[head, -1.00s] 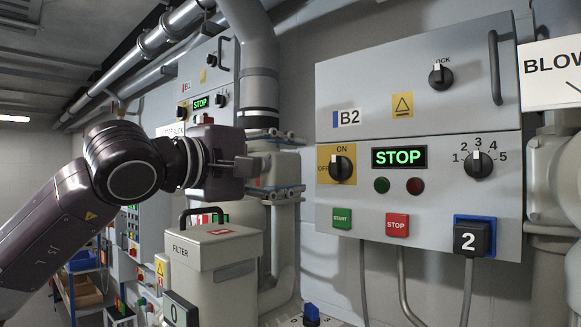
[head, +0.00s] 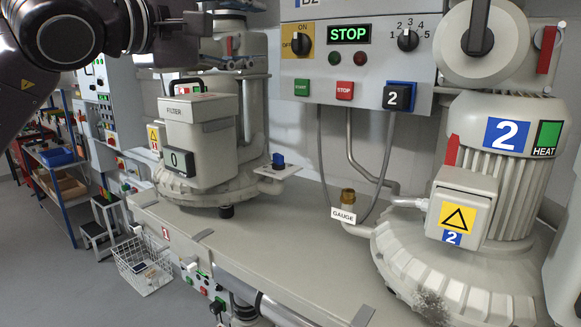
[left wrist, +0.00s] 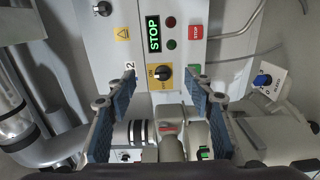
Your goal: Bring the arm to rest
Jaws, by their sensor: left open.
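My left arm comes in from the upper left of the head view, and my left gripper (head: 190,30) points right near the top edge. In the left wrist view the left gripper (left wrist: 160,82) has its two blue-padded fingers spread wide, with nothing between them. Beyond the fingers is the grey control panel (left wrist: 120,12) with a lit green STOP display (left wrist: 153,34) and the ON/OFF knob (left wrist: 163,72). The gap between fingers and panel is hard to judge. My right gripper is not in view.
The panel (head: 432,78) also shows in the head view. Blower 2 (head: 455,265) stands at right; the filter box (head: 200,135) stands left of centre on a grey bench (head: 290,235). A wire basket (head: 142,268) and step stool (head: 108,225) are on the floor at left.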

